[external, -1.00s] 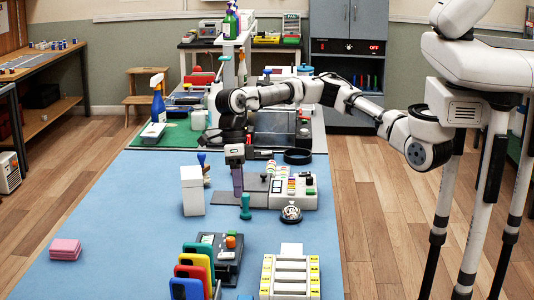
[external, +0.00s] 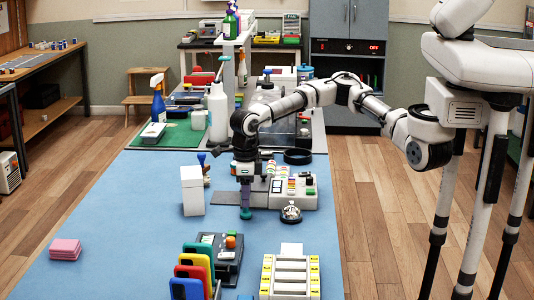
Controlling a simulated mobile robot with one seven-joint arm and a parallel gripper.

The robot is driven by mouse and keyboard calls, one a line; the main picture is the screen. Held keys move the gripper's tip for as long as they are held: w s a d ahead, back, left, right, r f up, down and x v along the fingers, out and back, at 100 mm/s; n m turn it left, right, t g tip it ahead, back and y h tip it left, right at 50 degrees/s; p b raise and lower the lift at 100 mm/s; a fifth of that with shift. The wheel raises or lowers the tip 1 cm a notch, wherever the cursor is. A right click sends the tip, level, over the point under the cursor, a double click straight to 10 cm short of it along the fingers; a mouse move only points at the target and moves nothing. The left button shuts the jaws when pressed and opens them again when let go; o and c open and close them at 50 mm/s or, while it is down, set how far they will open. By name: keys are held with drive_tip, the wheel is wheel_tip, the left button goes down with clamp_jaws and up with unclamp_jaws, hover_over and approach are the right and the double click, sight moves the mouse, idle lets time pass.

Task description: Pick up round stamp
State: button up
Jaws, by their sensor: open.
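The round stamp appears to be the small teal-green stamp (external: 246,213), standing upright on the blue mat (external: 110,220). It is right of the white box and left of the small domed bell. My gripper (external: 245,205) points straight down over it. Its fingers come down around or just in front of the stamp's upper part and hide the handle. I cannot tell whether they touch it. The jaws are open.
A white box (external: 192,190) stands close on the left. A grey keypad device (external: 300,190) and the bell (external: 290,213) are on the right. Colored phones (external: 195,265) and a dark device (external: 228,250) stand in front. The mat's left side is mostly clear, with pink pads (external: 65,249).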

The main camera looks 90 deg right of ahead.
sight(246, 212)
drive_tip(key=shift+w+f+p, duration=0.15)
drive_tip(key=shift+f+p, duration=0.55)
drive_tip(key=shift+f, duration=1.6)
drive_tip(key=c, duration=1)
drive_tip(key=shift+c, duration=0.2)
